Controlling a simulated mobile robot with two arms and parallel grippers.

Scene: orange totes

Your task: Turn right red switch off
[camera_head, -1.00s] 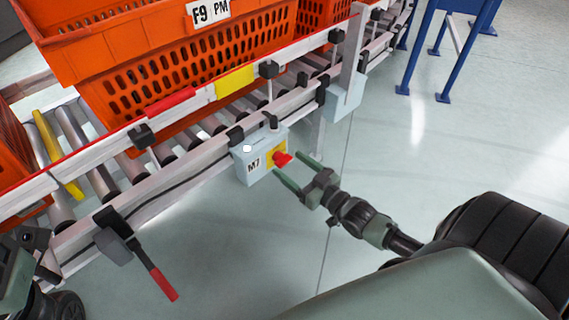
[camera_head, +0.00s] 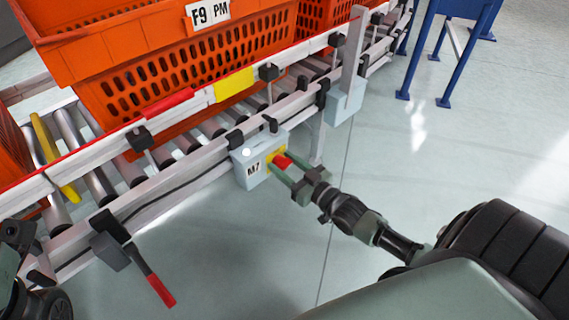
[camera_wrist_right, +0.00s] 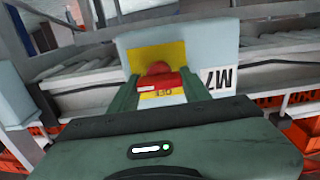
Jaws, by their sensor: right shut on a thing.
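The red switch (camera_head: 282,162) sits on a yellow plate on the side of a light blue box (camera_head: 251,173) marked M7, fixed to the conveyor rail. My right gripper (camera_head: 287,169) has its green fingers on either side of the red switch and is shut on it. In the right wrist view the red switch (camera_wrist_right: 155,80) lies between the fingertips, with the yellow plate (camera_wrist_right: 157,58) behind it. Part of my left arm shows at the lower left edge of the head view; its fingers cannot be made out clearly.
Orange totes (camera_head: 190,75) stand on the roller conveyor. A lever with a red grip (camera_head: 160,290) hangs from the rail at the lower left. Another light blue box (camera_head: 345,105) is mounted farther along. Blue legs (camera_head: 420,60) stand at the back right. The floor is open.

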